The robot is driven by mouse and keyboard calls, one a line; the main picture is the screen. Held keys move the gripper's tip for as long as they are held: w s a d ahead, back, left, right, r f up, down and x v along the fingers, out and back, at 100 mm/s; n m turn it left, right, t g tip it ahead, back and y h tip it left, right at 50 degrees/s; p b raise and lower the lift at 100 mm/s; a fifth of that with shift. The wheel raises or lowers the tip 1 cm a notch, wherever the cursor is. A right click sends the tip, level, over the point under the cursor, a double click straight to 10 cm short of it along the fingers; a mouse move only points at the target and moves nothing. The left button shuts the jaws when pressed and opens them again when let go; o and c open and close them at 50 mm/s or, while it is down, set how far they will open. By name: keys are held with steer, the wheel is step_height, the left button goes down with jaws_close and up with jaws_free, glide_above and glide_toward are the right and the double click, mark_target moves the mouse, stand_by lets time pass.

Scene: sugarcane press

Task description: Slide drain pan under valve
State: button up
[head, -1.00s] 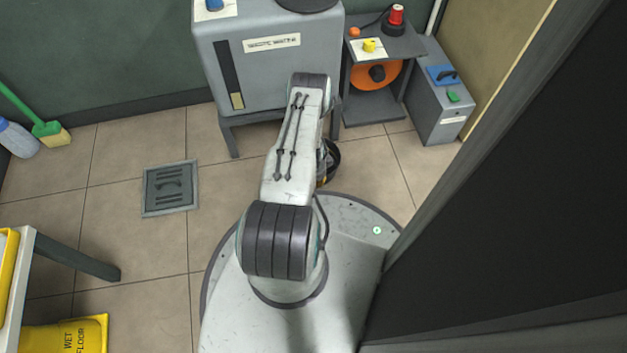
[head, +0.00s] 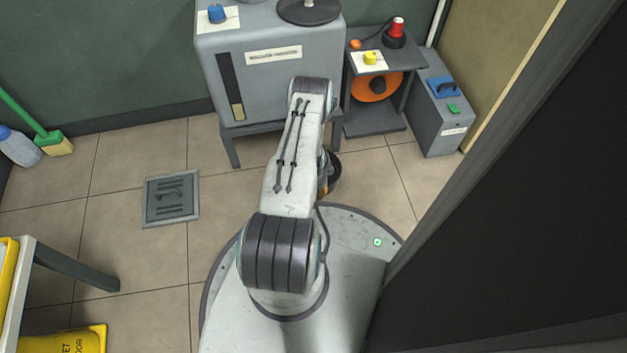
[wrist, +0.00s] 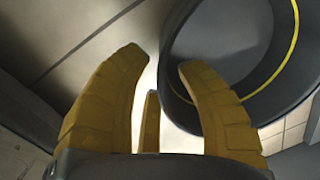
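The drain pan is a dark round vessel. In the head view only part of the drain pan (head: 335,174) shows, on the floor beside my arm. In the wrist view the drain pan (wrist: 222,40) fills the upper right, with a yellow line around its inside. In the head view my gripper (head: 324,182) is mostly hidden behind my arm. The valve is not visible.
A grey machine (head: 285,75) on legs stands ahead. A shelf (head: 376,119) with an orange reel and a grey box (head: 437,125) are to its right. A dark panel (head: 510,220) fills the right. A floor grate (head: 171,198) lies left, with open tiles around it.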

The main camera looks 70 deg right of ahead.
step_height(320, 180, up, 10)
steer(key=a, duration=0.1)
steer(key=shift+s, duration=0.15)
stand_by(0.9)
